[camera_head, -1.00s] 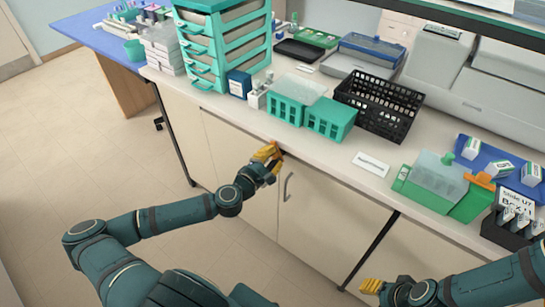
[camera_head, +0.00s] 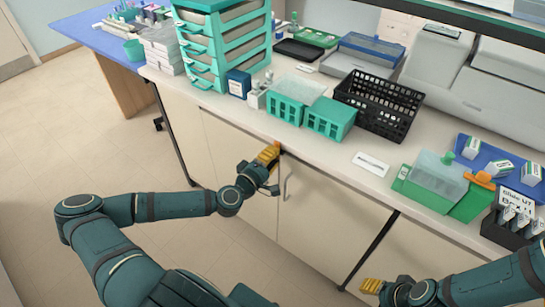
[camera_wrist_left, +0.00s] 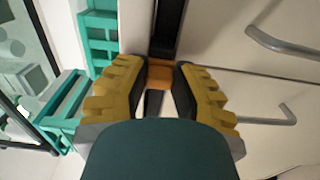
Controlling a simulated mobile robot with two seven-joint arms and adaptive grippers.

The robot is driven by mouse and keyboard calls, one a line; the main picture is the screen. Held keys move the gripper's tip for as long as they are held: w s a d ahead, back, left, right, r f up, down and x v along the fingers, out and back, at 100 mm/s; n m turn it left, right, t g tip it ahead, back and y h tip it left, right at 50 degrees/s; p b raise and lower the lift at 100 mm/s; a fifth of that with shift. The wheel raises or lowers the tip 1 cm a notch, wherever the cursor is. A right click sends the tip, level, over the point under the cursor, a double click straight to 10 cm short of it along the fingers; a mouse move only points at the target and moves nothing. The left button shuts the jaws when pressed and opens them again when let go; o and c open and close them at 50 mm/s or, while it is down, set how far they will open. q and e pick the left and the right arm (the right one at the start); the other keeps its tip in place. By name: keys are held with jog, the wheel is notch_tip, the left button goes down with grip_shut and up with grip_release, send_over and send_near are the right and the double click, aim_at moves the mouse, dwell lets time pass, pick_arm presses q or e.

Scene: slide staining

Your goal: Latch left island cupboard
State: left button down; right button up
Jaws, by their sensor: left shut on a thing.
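The left island cupboard has a cream door (camera_head: 235,148) under the white counter, and it looks closed. A small orange latch piece (camera_head: 277,146) sits at the top of the cupboard front, just under the counter edge. It also shows in the left wrist view (camera_wrist_left: 160,76), between my fingertips. My left gripper (camera_head: 268,154), with yellow ridged fingers (camera_wrist_left: 158,85), is shut on this orange piece. The fingers hide part of it. My right gripper (camera_head: 371,286) is low at the right, away from the latch; its opening is unclear.
A metal handle (camera_head: 287,183) stands out on the door to the right. Green racks (camera_head: 329,118), a black basket (camera_head: 380,106) and a green drawer tower (camera_head: 224,45) stand on the counter (camera_head: 330,166). The floor (camera_head: 80,130) at left is clear.

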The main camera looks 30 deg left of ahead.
pick_arm(q)
jog(key=shift+r, duration=0.1)
jog(key=c, duration=0.7)
grip_release()
jog(key=shift+c, duration=0.2)
jog(key=shift+s, duration=0.1)
jog(key=s, duration=1.1)
jog(key=shift+s+a, duration=0.35)
jog(key=shift+a, duration=0.1)
